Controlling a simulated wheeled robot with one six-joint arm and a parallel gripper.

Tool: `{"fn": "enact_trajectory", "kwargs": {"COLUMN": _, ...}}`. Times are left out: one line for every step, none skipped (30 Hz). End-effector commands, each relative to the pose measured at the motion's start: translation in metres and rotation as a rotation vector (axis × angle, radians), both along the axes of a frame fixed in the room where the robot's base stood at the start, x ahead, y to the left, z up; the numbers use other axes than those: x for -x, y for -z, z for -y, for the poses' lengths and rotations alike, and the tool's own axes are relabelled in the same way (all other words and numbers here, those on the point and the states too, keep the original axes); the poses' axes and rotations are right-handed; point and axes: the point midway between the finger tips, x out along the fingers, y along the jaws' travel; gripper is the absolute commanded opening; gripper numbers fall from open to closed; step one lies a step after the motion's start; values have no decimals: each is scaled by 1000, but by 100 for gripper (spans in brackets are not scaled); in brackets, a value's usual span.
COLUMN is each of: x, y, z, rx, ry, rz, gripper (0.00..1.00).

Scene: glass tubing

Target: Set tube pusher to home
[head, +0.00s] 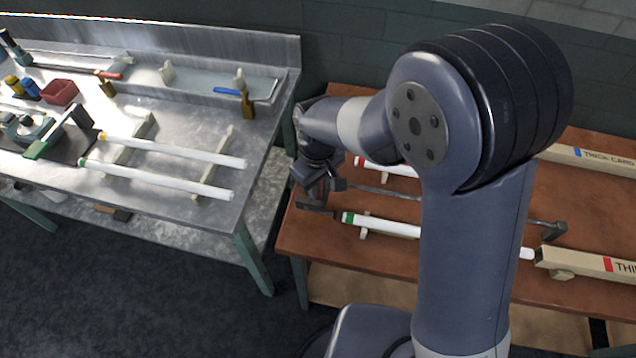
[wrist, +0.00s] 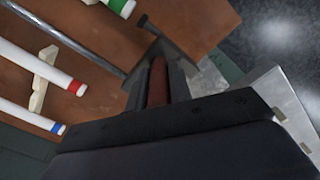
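The tube pusher appears to be the long grey metal rod (head: 385,192) lying between the tubes on the brown table, with a dark block at its right end (head: 553,231). The rod (wrist: 75,38) also shows in the wrist view, running toward my gripper. My gripper (head: 318,200) is low at the table's left edge, by the rod's left end. A dark bar shows beside it. In the wrist view, a dark red-brown strip shows between the fingers (wrist: 158,80). I cannot tell whether it is a held handle or the tabletop. My arm hides the rod's middle.
A white tube with a green end (head: 385,226) rests in front of the rod. Another with a red end (head: 385,167) lies behind. Labelled beige boxes (head: 590,262) stand at right. A metal bench (head: 215,205) with tubes and tools stands left, across a narrow gap.

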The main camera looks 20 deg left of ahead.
Motion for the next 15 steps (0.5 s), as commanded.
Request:
{"fn": "enact_trajectory", "kwargs": {"x": 0, "y": 0, "z": 0, "rx": 0, "ry": 0, "rz": 0, "gripper": 15}}
{"fn": "enact_trajectory", "kwargs": {"x": 0, "y": 0, "z": 0, "rx": 0, "ry": 0, "rz": 0, "gripper": 13}}
{"fn": "enact_trajectory", "kwargs": {"x": 0, "y": 0, "z": 0, "rx": 0, "ry": 0, "rz": 0, "gripper": 10}}
{"fn": "enact_trajectory", "kwargs": {"x": 0, "y": 0, "z": 0, "rx": 0, "ry": 0, "rz": 0, "gripper": 7}}
{"fn": "enact_trajectory", "kwargs": {"x": 0, "y": 0, "z": 0, "rx": 0, "ry": 0, "rz": 0, "gripper": 5}}
{"fn": "enact_trajectory", "kwargs": {"x": 0, "y": 0, "z": 0, "rx": 0, "ry": 0, "rz": 0, "gripper": 1}}
{"fn": "enact_trajectory", "kwargs": {"x": 0, "y": 0, "z": 0, "rx": 0, "ry": 0, "rz": 0, "gripper": 0}}
{"fn": "enact_trajectory", "kwargs": {"x": 0, "y": 0, "z": 0, "rx": 0, "ry": 0, "rz": 0, "gripper": 0}}
{"fn": "enact_trajectory", "kwargs": {"x": 0, "y": 0, "z": 0, "rx": 0, "ry": 0, "rz": 0, "gripper": 0}}
{"fn": "enact_trajectory", "kwargs": {"x": 0, "y": 0, "z": 0, "rx": 0, "ry": 0, "rz": 0, "gripper": 0}}
{"fn": "enact_trajectory", "kwargs": {"x": 0, "y": 0, "z": 0, "rx": 0, "ry": 0, "rz": 0, "gripper": 0}}
{"fn": "enact_trajectory", "kwargs": {"x": 0, "y": 0, "z": 0, "rx": 0, "ry": 0, "rz": 0, "gripper": 0}}
{"fn": "enact_trajectory", "kwargs": {"x": 0, "y": 0, "z": 0, "rx": 0, "ry": 0, "rz": 0, "gripper": 0}}
{"fn": "enact_trajectory", "kwargs": {"x": 0, "y": 0, "z": 0, "rx": 0, "ry": 0, "rz": 0, "gripper": 0}}
{"fn": "enact_trajectory", "kwargs": {"x": 0, "y": 0, "z": 0, "rx": 0, "ry": 0, "rz": 0, "gripper": 0}}
